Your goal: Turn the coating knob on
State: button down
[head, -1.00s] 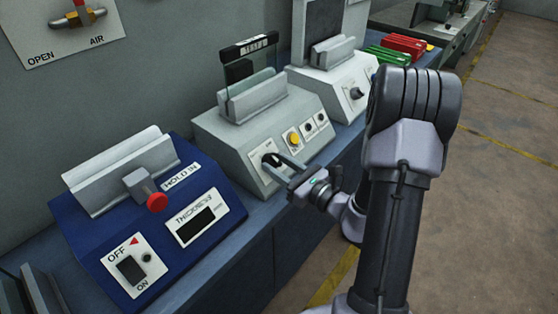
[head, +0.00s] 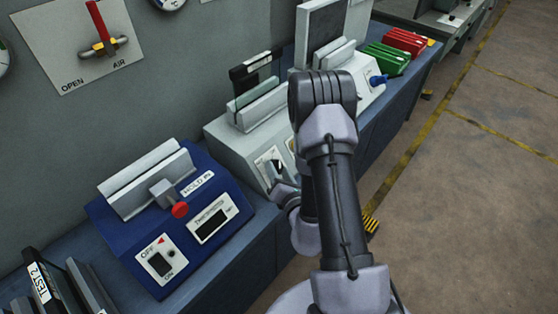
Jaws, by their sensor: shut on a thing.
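The middle grey machine (head: 222,132) has a white knob panel (head: 262,160) on its sloped front. My gripper (head: 276,171) is at the panel, shut on the knob. My wrist and forearm hide much of the grip and the right side of this machine's front, so the knob's exact angle and label cannot be read.
A blue machine (head: 110,222) with a red button (head: 180,209) stands at left. A paler machine with a blue knob (head: 378,80) stands behind my arm. Green (head: 385,60) and red (head: 404,41) blocks lie at the bench's far end. Open floor lies at right.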

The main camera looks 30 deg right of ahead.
jog(key=shift+r+m+g+h+p, duration=0.25)
jog(key=shift+m+p, duration=0.35)
jog(key=shift+p, duration=0.4)
jog(key=shift+f, duration=0.2)
jog(key=c, duration=0.8)
grip_release()
jog(key=shift+c, duration=0.2)
jog(key=shift+p, duration=0.3)
